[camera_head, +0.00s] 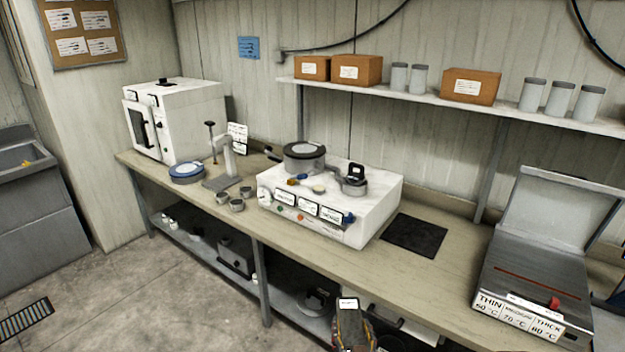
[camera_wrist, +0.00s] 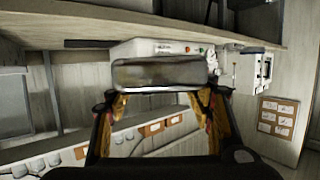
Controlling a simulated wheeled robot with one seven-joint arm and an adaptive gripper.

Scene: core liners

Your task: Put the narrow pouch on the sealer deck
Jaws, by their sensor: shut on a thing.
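A narrow grey-brown pouch (camera_wrist: 160,75) is held across the fingertips of my gripper (camera_wrist: 160,93) in the wrist view. In the head view the pouch (camera_head: 350,322) seems to be the dark upright piece with a white label at the bottom middle. My gripper (camera_head: 354,346) shows just below it, partly cut off by the frame edge. The sealer stands at the right end of the bench, well right of my gripper. Its grey metal deck (camera_head: 518,262) is bare, with a reddish strip across it. Its lid (camera_head: 558,208) is raised.
The sealer's front labels (camera_head: 520,312) read THIN, MEDIUM and THICK with temperatures; a red knob (camera_head: 553,303) sits above them. A dark mat (camera_head: 414,235) and a white box unit (camera_head: 335,205) carrying pots lie to its left. A shelf (camera_head: 445,98) with boxes and jars hangs above.

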